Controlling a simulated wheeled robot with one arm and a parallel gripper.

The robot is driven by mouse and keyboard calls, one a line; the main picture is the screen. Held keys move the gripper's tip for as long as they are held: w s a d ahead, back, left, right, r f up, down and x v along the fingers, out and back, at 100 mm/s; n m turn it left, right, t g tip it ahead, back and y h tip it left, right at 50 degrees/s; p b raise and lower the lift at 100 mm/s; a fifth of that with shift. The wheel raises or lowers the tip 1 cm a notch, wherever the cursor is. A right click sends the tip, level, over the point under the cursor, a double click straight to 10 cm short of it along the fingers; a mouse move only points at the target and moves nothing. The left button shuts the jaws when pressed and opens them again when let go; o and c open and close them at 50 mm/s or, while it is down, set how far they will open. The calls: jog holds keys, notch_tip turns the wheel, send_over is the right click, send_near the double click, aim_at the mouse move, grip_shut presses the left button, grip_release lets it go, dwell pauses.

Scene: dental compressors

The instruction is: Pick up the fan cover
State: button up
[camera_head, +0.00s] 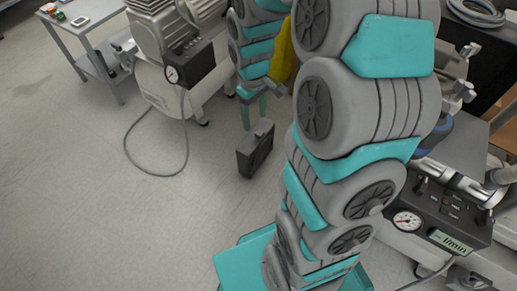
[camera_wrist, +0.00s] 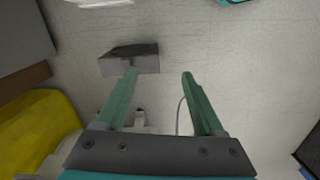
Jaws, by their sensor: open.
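A dark grey, box-shaped part (camera_head: 255,150), which looks like the fan cover, stands on the floor near the middle of the head view. In the wrist view it (camera_wrist: 128,60) lies beyond the fingertips, mostly to the left, with the left finger's tip overlapping its near edge. My gripper (camera_head: 255,113) points down just above and behind it in the head view. Its two teal fingers are spread with nothing between them in the wrist view (camera_wrist: 159,74). I cannot tell whether the left finger touches the part.
A compressor with a gauge (camera_head: 172,75) and a looping grey hose (camera_head: 150,174) stands on the left. A small grey table (camera_head: 80,30) is behind it. Another compressor's gauge panel (camera_head: 440,215) is at the right. Something yellow (camera_wrist: 40,130) shows lower left.

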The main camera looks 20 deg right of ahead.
jog(key=n+b, duration=0.2)
send_over(259, 133)
jog(key=shift+t, duration=0.3)
jog(key=f, duration=1.3)
jog(key=shift+a+f, duration=0.1)
jog(key=shift+a, duration=0.15)
jog(key=shift+w+f, duration=0.1)
jog(key=shift+f, duration=0.25)
jog(key=f, duration=0.7)
jog(key=shift+d+f, duration=0.25)
jog(key=shift+d, duration=0.05)
grip_shut()
